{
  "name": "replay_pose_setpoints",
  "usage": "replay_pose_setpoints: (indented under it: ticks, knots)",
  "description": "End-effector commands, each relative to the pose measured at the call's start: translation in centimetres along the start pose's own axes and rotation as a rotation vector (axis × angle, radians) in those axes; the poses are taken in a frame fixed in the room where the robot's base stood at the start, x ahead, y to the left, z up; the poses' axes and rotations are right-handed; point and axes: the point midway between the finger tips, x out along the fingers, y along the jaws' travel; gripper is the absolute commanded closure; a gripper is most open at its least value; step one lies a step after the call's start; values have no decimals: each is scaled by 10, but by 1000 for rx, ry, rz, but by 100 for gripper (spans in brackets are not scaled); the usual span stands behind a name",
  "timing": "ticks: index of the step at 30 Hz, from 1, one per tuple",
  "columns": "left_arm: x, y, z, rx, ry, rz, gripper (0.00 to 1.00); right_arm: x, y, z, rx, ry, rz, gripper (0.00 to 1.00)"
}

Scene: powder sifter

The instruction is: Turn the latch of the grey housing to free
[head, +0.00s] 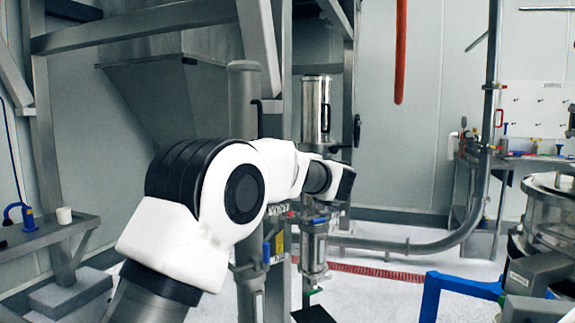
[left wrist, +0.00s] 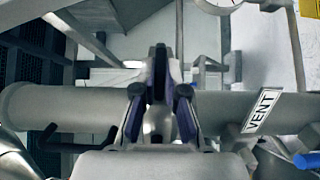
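I cannot pick out the grey housing's latch with certainty in either view. My left arm crosses the middle of the head view, and its dark wrist end, with the left gripper (left wrist: 160,55), points away to the right. In the left wrist view its two dark, purple-edged fingers lean together in front of a thick grey horizontal pipe (left wrist: 70,105). Whether the fingertips meet, or have something between them, is unclear. A label reading VENT (left wrist: 262,110) sits to the right of the fingers. My right gripper is not in view.
A polished metal cylinder (head: 316,108) stands behind my left wrist. A vertical glass-and-metal pipe section (head: 313,252) is below it. A blue frame (head: 455,288) and round metal equipment (head: 550,207) are at the right. A grey hopper (head: 175,95) is at the left.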

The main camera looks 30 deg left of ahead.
Motion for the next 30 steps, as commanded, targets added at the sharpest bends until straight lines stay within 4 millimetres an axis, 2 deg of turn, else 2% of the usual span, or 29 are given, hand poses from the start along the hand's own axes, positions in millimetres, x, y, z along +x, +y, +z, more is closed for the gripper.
replay_pose_setpoints:
  ticks: [14,20,30]
  knots:
    - [0,-2,0,-48,0,9,100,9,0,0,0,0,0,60]
    - [0,-4,0,-154,0,28,100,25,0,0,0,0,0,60]
    - [0,-7,0,-447,0,81,100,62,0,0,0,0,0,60]
